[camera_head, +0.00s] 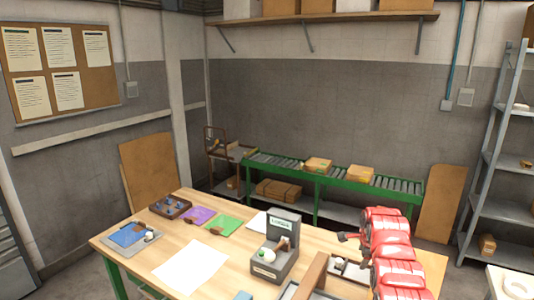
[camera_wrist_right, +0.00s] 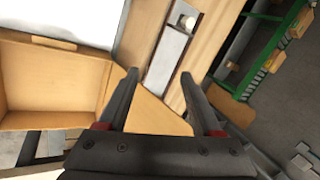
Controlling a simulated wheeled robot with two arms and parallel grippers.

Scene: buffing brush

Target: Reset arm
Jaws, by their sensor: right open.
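My right arm is red and reaches in from the lower right in the head view. My right gripper (camera_head: 348,238) points left above the right part of the wooden table (camera_head: 145,232). In the right wrist view my right gripper (camera_wrist_right: 160,82) has its two dark fingers spread apart, with nothing between them. Below the fingers I see a wooden box (camera_wrist_right: 50,85) at the left and a strip with a small round white part (camera_wrist_right: 186,20). My left gripper is not in view.
A grey machine (camera_head: 275,255) stands mid-table. A blue pad (camera_head: 130,235), a purple sheet (camera_head: 197,215), a green sheet (camera_head: 224,225) and white paper (camera_head: 190,265) lie to its left. A green-framed roller conveyor (camera_head: 335,178) with boxes runs behind. Metal shelves (camera_head: 490,185) stand right.

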